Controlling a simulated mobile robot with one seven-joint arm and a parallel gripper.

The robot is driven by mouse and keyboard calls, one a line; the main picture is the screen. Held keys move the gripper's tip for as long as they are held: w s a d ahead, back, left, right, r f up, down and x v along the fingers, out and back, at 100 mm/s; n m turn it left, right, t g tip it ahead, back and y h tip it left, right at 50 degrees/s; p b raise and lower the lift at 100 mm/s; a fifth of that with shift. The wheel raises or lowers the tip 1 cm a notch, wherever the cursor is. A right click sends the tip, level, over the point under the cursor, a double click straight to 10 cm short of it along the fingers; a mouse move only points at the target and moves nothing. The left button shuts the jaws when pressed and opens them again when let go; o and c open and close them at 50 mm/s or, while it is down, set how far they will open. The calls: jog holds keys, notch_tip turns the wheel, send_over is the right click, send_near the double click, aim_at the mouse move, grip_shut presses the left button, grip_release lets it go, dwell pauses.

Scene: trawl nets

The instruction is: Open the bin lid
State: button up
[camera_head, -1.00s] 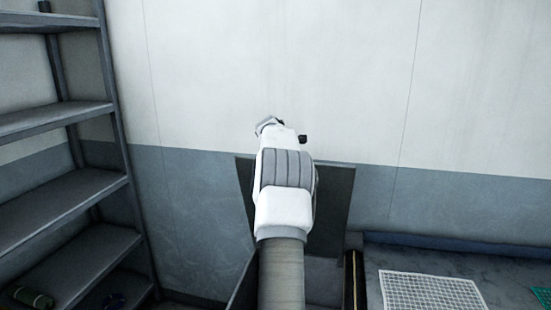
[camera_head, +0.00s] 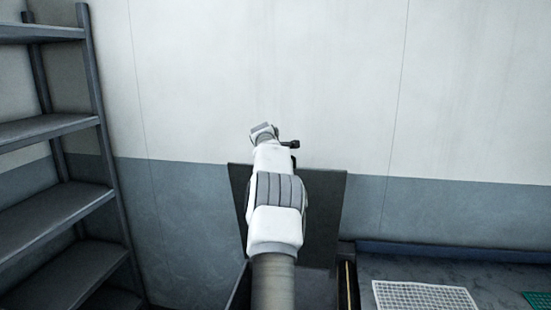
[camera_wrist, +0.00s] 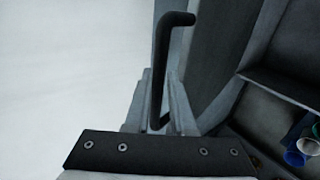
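The bin lid (camera_head: 326,205) is a dark grey panel standing raised, near upright, behind my arm in the head view. Below it the dark bin (camera_head: 318,286) shows in part; my arm covers its middle. My gripper (camera_head: 264,132) is just above the lid's top edge, against the pale wall, with a small black piece sticking out to its right. In the wrist view a bent black bar (camera_wrist: 160,75) rises between grey parts beyond a dark plate with screws.
A grey shelf rack (camera_head: 75,190) stands on the left. A blue-grey work surface (camera_head: 430,268) with a white mesh sheet (camera_head: 425,297) lies right of the bin. The wrist view shows colored cups (camera_wrist: 298,150) at lower right.

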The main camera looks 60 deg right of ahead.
jog(key=o, duration=0.3)
jog(key=b+v, duration=0.5)
jog(key=v, duration=1.2)
jog(key=shift+r+b, duration=0.15)
jog(key=shift+b, duration=0.15)
jog(key=shift+s+a, duration=0.1)
